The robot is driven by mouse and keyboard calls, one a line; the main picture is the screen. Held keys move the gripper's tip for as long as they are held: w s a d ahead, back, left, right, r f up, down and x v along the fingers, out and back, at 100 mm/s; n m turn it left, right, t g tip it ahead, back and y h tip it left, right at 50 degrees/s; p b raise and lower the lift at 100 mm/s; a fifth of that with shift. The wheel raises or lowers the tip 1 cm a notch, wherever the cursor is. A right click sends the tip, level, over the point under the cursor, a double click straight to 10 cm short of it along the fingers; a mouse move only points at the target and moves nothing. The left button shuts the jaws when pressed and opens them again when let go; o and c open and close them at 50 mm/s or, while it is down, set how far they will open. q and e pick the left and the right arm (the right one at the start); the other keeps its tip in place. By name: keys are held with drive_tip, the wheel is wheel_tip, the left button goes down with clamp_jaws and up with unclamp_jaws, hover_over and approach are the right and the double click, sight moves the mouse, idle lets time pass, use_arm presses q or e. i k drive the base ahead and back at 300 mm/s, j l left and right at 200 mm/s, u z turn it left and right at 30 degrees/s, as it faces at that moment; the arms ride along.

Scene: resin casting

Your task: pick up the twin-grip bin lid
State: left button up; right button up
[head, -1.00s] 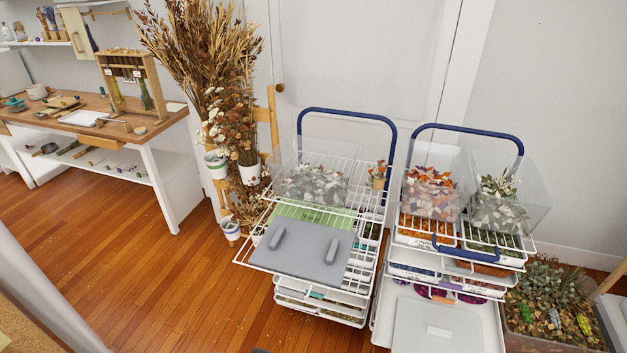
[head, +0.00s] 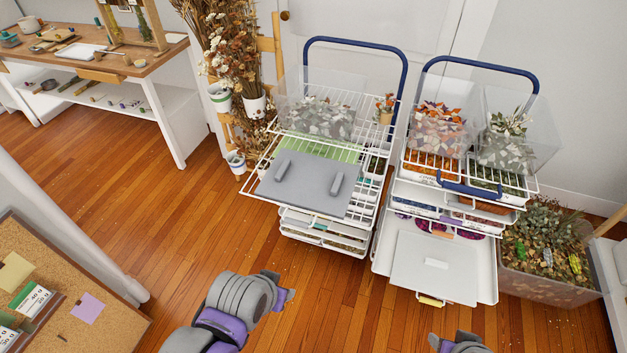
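The twin-grip bin lid (head: 309,184) is a flat grey panel with two raised bar grips, one near its left side and one near its right. It lies on the front of the left cart's top wire shelf, partly over a green sheet (head: 318,149). My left gripper (head: 287,296) is low in the view, apart from the lid and nearer to me; its fingers are small and partly hidden. My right gripper (head: 457,344) only just shows at the bottom edge, right of the lid and apart from it. I cannot tell whether either is open or shut.
A single-grip grey lid (head: 420,281) lies on a pulled-out tray of the right cart. Clear bins (head: 300,104) of chips stand behind the twin-grip lid. A planter (head: 545,283) is at right, a cork board (head: 105,310) at lower left. Floor (head: 215,220) before the carts is clear.

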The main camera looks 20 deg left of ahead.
sight(319, 184)
drive_tip(key=i+j, duration=0.3)
drive_tip(key=j, duration=0.15)
drive_tip(key=i+j, duration=0.65)
drive_tip(key=j, duration=0.25)
